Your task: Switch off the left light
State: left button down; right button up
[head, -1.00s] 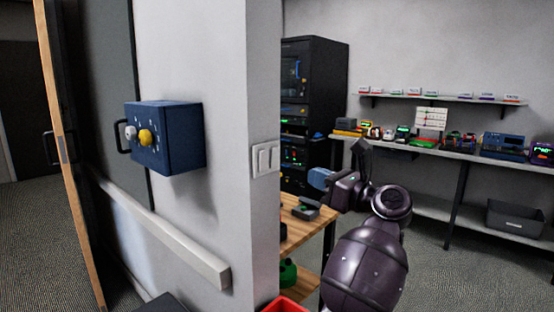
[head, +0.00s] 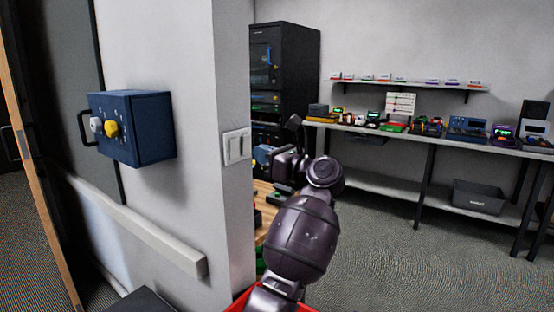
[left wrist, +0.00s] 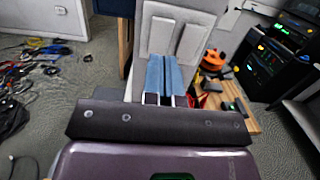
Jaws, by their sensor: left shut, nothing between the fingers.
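The white light switch plate (head: 237,147) is on the narrow end face of the wall, with two rockers side by side. It fills the upper middle of the left wrist view, with the left rocker (left wrist: 158,34) and the right rocker (left wrist: 191,44). My left gripper (head: 259,153) is shut and empty, its blue fingers just right of the plate in the head view. In the left wrist view the fingertips (left wrist: 164,58) point at the plate's lower part, below and between the rockers. I cannot tell whether they touch it. My right gripper is not in view.
A blue box (head: 133,128) with knobs juts from the wall at left, above a white rail (head: 135,225). A wooden workbench (head: 264,190) stands behind my left arm. A black rack (head: 285,75) and a shelf bench (head: 430,140) line the back. Carpet lies open at right.

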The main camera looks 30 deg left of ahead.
aim_at(235, 143)
pick_arm(q)
jog(key=a, duration=0.6)
jog(key=shift+w+a+r, duration=0.3)
jog(key=shift+r, duration=0.1)
jog(key=shift+d, duration=0.15)
